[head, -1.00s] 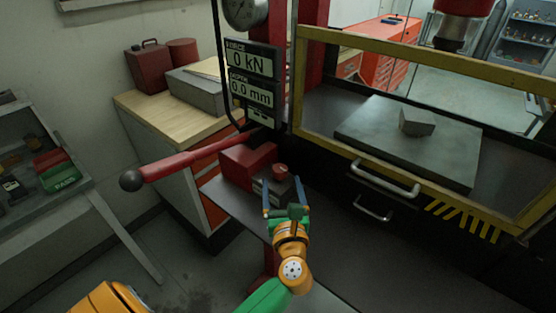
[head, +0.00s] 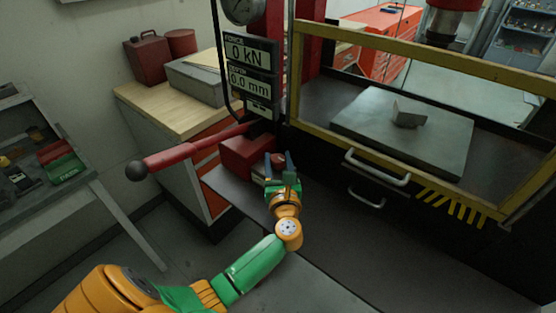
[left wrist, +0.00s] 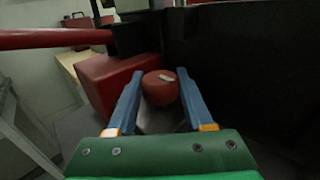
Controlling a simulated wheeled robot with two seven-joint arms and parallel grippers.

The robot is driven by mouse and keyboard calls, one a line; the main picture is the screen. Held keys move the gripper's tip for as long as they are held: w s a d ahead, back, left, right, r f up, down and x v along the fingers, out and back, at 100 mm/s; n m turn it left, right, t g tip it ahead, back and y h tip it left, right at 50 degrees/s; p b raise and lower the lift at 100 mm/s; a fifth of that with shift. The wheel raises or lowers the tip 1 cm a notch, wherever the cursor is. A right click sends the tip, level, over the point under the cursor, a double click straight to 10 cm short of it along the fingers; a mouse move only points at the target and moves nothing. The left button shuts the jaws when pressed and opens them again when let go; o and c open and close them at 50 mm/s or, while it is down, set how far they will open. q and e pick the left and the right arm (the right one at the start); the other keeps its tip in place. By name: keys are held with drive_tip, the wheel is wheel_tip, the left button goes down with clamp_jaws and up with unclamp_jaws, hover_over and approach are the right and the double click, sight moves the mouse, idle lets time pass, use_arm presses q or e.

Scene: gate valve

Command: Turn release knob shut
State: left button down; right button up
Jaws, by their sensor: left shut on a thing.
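The release knob (left wrist: 160,90) is a round red knob with a small pale mark on its top, seen in the left wrist view. My left gripper (left wrist: 158,84) has its two blue fingers on either side of the knob and is shut on it. In the head view the left gripper (head: 278,157) reaches the block beside the red pump housing (head: 246,154), and its fingers mostly hide the knob. The right gripper is not in view.
A red lever (head: 190,150) with a black ball end sticks out left above the housing. The yellow guard frame (head: 400,50) with a metal handle (head: 378,168) stands to the right. A display panel (head: 250,75) reads 0 kN and 0.0 mm. Open floor lies in front.

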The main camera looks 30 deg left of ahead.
use_arm(q)
drive_tip(key=m+t+h+p, duration=0.1)
drive_tip(key=m+h, duration=0.1)
drive_tip(key=shift+r+t+h, duration=0.1)
drive_tip(key=shift+t+h, duration=0.2)
drive_tip(key=shift+t, duration=0.1)
drive_tip(key=m+t+h, duration=0.1)
drive_tip(key=h, duration=0.1)
drive_tip(key=shift+m+h, duration=0.3)
drive_tip(key=shift+m, duration=0.1)
drive_tip(key=m+t+h, duration=0.1)
drive_tip(key=m+h, duration=0.1)
drive_tip(key=h, duration=0.1)
drive_tip(key=shift+a+m+h, duration=0.1)
drive_tip(key=shift+m+h, duration=0.3)
drive_tip(key=h, duration=0.1)
drive_tip(key=m+h+b, duration=0.1)
drive_tip(key=h, duration=0.1)
drive_tip(key=shift+f+m, duration=0.25)
drive_tip(key=shift+m, duration=0.05)
drive_tip(key=m+h+b, duration=0.3)
drive_tip(key=h, duration=0.1)
drive_tip(key=shift+h+b, duration=0.3)
drive_tip(key=shift+b, duration=0.1)
drive_tip(key=shift+r+m+g+h+b, duration=0.2)
drive_tip(key=shift+m+g+h+b, duration=0.6)
drive_tip(key=shift+m+h+b, duration=0.5)
drive_tip(key=shift+h, duration=0.4)
